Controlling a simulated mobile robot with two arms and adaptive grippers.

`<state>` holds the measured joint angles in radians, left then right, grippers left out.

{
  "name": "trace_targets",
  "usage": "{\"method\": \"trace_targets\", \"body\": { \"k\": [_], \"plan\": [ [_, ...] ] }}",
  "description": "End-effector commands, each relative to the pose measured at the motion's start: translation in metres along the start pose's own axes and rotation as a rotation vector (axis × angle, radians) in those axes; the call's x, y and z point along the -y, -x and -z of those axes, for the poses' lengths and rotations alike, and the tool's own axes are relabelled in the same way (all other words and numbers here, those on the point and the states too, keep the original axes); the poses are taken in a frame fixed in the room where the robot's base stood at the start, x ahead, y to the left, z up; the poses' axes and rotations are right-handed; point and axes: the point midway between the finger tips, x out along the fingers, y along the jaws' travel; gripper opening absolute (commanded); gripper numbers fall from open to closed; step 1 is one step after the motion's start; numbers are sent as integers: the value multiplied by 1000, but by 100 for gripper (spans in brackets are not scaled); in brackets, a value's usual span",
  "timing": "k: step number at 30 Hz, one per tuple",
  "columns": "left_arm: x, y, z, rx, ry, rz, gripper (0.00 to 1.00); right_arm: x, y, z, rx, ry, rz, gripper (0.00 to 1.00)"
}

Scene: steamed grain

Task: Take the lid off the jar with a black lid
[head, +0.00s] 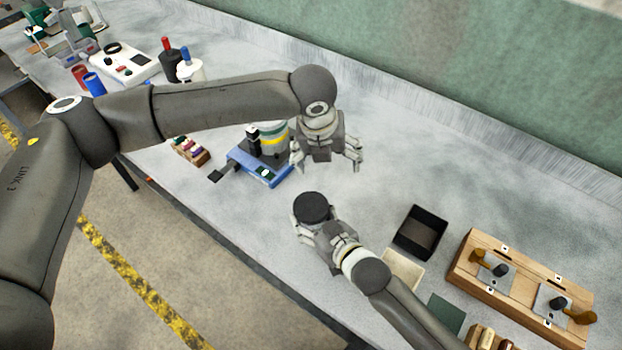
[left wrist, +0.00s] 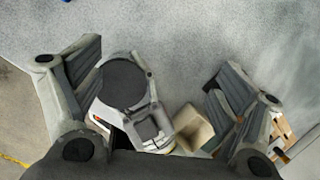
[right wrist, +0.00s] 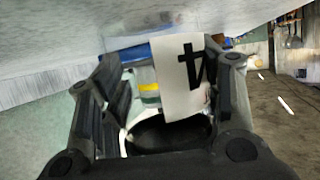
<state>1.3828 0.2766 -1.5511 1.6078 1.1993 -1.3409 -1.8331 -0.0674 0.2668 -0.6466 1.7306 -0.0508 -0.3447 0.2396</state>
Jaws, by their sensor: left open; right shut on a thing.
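The jar has a round black lid (head: 311,207), seen from above in the head view, with most of its body hidden. The lid (left wrist: 123,84) also shows in the left wrist view, nearer the left-hand finger. In the right wrist view a white label (right wrist: 180,80) with a dark mark shows between the fingers, beside a dark round shape. My right gripper (head: 308,226) is shut on the jar. My left gripper (head: 327,165) is open and empty, a little behind the lid in the head view and apart from it.
A blue device (head: 262,171) bears a container with a yellow band (head: 274,141). An open black box (head: 420,232) and a wooden rack (head: 520,290) stand to the right. The bench (head: 390,150) is clear behind the grippers.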

Motion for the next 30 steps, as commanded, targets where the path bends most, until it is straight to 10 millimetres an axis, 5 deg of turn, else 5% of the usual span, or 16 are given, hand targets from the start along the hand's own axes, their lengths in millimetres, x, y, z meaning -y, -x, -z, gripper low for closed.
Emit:
{"method": "trace_targets", "body": {
  "k": [3,9,30],
  "plan": [
    [-18,3,27,-129,-95,-74,90,0,0,-2,5,0,-1,0],
    [-32,6,50,-241,-180,-121,90,0,0,-2,5,0,-1,0],
    [-44,-68,70,-250,-186,-124,90,0,0,-2,5,0,-1,0]
  ]
}}
